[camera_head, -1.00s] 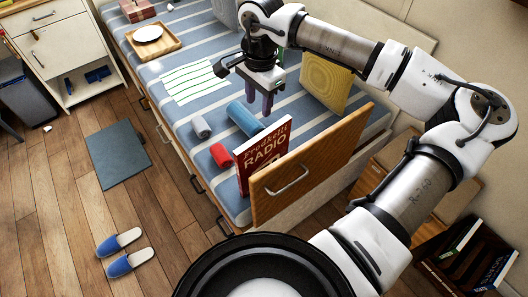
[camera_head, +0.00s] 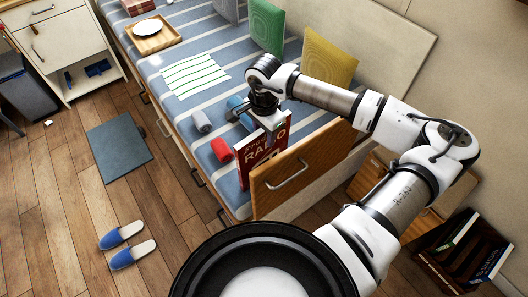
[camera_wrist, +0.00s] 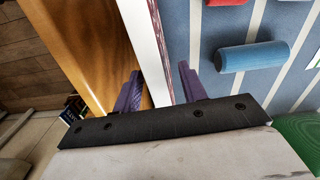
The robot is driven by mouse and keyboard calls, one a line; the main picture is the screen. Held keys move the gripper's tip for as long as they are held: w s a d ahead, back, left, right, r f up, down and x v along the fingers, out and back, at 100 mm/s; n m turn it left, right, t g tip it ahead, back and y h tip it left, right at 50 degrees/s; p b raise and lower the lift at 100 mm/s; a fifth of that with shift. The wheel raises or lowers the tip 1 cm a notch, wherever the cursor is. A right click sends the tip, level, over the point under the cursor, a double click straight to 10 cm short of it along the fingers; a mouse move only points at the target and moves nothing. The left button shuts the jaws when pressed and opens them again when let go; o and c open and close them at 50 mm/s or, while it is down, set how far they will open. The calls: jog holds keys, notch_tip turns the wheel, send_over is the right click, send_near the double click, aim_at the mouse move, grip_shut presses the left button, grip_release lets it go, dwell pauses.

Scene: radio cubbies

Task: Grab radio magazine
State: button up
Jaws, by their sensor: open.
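The radio magazine (camera_head: 257,166), red with "RADIO" in pale letters, stands upright on the striped bed against the wooden end board. My gripper (camera_head: 275,123) is at its top edge, pointing down; the magazine and arm partly hide the fingers in the head view. In the wrist view, my gripper (camera_wrist: 159,88) is open, with one purple finger on each side of the magazine's white edge (camera_wrist: 146,45). The left finger lies between the magazine and the board. I cannot tell whether either finger touches the magazine.
The wooden end board (camera_head: 305,168) with a metal handle stands close beside the magazine. Red (camera_head: 221,150), grey (camera_head: 201,121) and blue (camera_head: 240,112) rolls lie nearby on the bed. Green (camera_head: 266,27) and yellow (camera_head: 329,62) cushions stand behind. Slippers (camera_head: 127,245) lie on the floor.

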jog(key=shift+f, duration=0.3)
grip_shut()
jog(key=shift+r, duration=0.15)
dwell(0.3)
